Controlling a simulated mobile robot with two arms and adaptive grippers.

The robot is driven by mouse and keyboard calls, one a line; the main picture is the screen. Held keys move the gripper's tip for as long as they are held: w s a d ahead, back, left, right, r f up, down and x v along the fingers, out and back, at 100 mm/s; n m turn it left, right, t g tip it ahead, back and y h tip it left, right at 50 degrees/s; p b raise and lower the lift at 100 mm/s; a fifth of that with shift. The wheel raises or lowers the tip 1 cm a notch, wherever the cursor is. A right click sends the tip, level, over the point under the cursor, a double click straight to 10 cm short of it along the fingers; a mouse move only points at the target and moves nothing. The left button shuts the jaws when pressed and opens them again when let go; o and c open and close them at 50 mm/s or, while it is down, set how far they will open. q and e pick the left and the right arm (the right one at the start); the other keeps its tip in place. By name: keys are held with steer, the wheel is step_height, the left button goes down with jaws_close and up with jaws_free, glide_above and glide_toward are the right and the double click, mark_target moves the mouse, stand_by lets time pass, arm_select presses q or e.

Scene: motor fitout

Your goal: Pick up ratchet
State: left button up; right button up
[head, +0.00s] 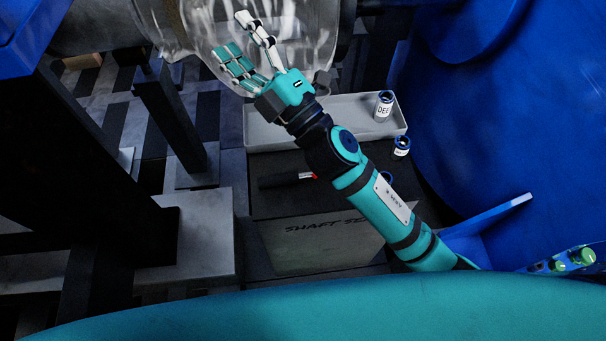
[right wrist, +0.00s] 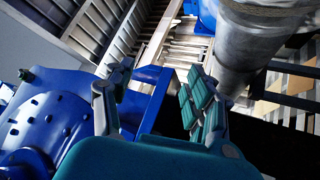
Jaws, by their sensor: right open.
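My left gripper is not in view.
A light grey tray (head: 262,134) lies behind the tool, holding a labelled can (head: 384,105). A second can (head: 401,146) stands near it. A box front (head: 318,243) carries "SHAFT" lettering. Dark posts stand left; a large blue housing (head: 500,130) fills the right.

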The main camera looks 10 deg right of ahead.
steer(key=s+a+r+n+g+y, duration=0.2)
steer(key=s+a+n+g+y, duration=0.75)
steer(key=n+g, duration=0.7)
steer(key=n+g+h+p, duration=0.2)
steer(key=n+h, duration=1.4)
steer(key=h, duration=0.8)
glide_above(287, 175)
steer(key=f, duration=3.2)
steer(key=shift+w+a+f, duration=0.1)
steer(key=shift+w+a, duration=0.1)
steer(key=shift+w, duration=0.05)
steer(key=f, duration=0.5)
steer(key=shift+s+d+f+p, duration=0.15)
steer(key=shift+s+d+p, duration=0.05)
steer(key=shift+s+p, duration=0.2)
steer(key=shift+w+f, duration=0.1)
steer(key=shift+f, duration=0.3)
